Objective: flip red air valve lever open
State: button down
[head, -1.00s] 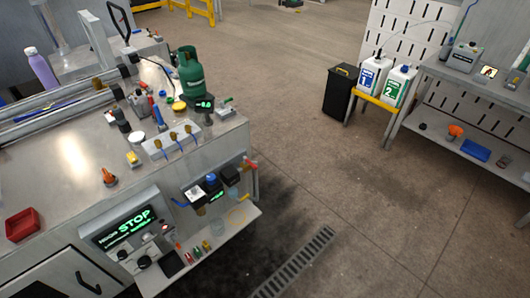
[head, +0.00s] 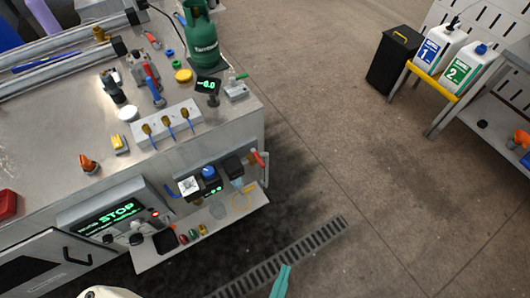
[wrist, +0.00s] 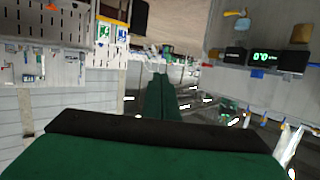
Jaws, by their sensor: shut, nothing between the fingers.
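The red air valve lever (head: 257,158) is at the right end of the air unit on the bench's side, above a small shelf. It sits by a pale vertical pipe. My gripper (head: 286,268) shows at the bottom edge of the head view as a narrow teal tip, below and right of the lever and apart from it. In the wrist view my gripper (wrist: 160,76) has its green fingers together, with nothing between them. A small orange-red part near the top right of the wrist view may be the lever; I cannot tell.
The air unit's black blocks and green display (head: 211,189) are left of the lever. The shelf (head: 158,256) juts out below, with small coloured fittings. A STOP panel (head: 110,217) is farther left. The floor right of the bench is open, with a drain grate (head: 318,243).

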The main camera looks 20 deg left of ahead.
jog(key=w+d+f+m+g, duration=0.1)
jog(key=w+f+m+g, duration=0.15)
jog(key=f, duration=0.55)
jog(key=w+d+f+m+g, duration=0.1)
jog(key=w+d+f+m, duration=0.15)
jog(key=f, duration=0.55)
jog(key=w+a+f+m+g+y, duration=0.2)
jog(key=w+a+f+m+y, duration=0.15)
jog(key=w+f, duration=0.5)
jog(key=w+a+r+y, duration=0.2)
jog(key=w+y, duration=0.1)
jog(key=w, duration=0.2)
jog(key=w+a+r+y, duration=0.2)
jog(key=w+y, duration=0.1)
jog(key=w, duration=0.3)
jog(key=w+r+g+y, duration=0.1)
jog(key=w+r+y, duration=0.2)
jog(key=r, duration=0.4)
jog(key=w+r+n+g+y, duration=0.1)
jog(key=w+r+y, duration=0.3)
jog(key=r, duration=0.3)
jog(key=shift+d, duration=0.25)
jog(key=shift+a+n+y, duration=0.15)
jog(key=shift+n+y, duration=0.1)
